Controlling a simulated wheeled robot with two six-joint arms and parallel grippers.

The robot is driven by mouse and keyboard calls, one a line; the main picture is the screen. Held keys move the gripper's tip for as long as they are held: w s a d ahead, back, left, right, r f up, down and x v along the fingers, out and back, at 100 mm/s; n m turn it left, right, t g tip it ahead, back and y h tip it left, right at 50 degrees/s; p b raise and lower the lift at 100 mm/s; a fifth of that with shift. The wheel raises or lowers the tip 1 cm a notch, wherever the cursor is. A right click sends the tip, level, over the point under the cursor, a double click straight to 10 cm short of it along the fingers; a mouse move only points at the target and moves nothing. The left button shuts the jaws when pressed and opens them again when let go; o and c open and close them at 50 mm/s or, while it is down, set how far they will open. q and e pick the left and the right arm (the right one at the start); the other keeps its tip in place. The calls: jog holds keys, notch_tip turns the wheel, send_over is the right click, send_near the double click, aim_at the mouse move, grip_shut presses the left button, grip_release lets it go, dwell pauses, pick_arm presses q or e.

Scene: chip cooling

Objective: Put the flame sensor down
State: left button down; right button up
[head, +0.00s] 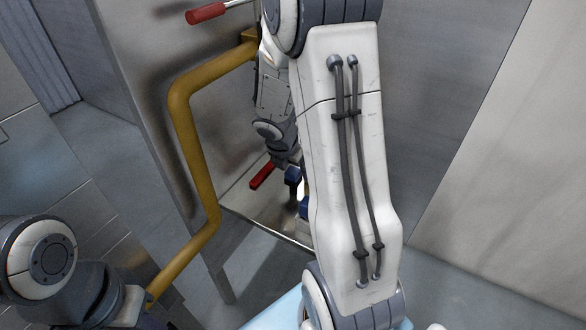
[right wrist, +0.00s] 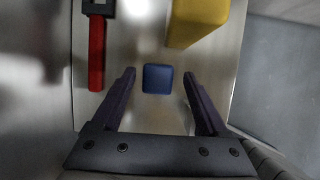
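A small blue block (right wrist: 157,78), which may be the flame sensor, rests on a metal surface in the right wrist view. My right gripper (right wrist: 159,73) is open, with one finger on each side of the block and a visible gap to both. I cannot tell how far above the block the fingertips are. In the head view my right arm hides most of this spot; only small dark blue parts show beside it. My left arm shows at the lower left of the head view, but its gripper is out of frame.
A red-handled item (right wrist: 97,52) lies left of the block and a yellow block (right wrist: 196,20) stands beyond it. A yellow tubular rail (head: 180,100) runs along the metal panel. Another red handle (head: 206,13) sticks out at the top. The metal surface (head: 250,205) ends at a front edge.

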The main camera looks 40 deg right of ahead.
jog(key=shift+r+p, duration=0.3)
jog(key=shift+r, duration=0.05)
jog(key=p+v, duration=0.6)
jog(key=v, duration=0.6)
jog(key=s+a+r+m+y, duration=0.1)
jog(key=s+a+m, duration=0.25)
jog(key=a, duration=0.45)
jog(key=s+a+r+m+y, duration=0.2)
jog(key=a+m, duration=0.2)
jog(key=a, duration=0.4)
jog(key=s+a+r+m+g+y, duration=0.1)
jog(key=s+a+m+g+y, duration=0.1)
jog(key=s+a+m, duration=0.6)
jog(key=s+a, duration=0.2)
jog(key=s, duration=0.2)
jog(key=shift+s+a, duration=0.4)
jog(key=shift+r, duration=0.2)
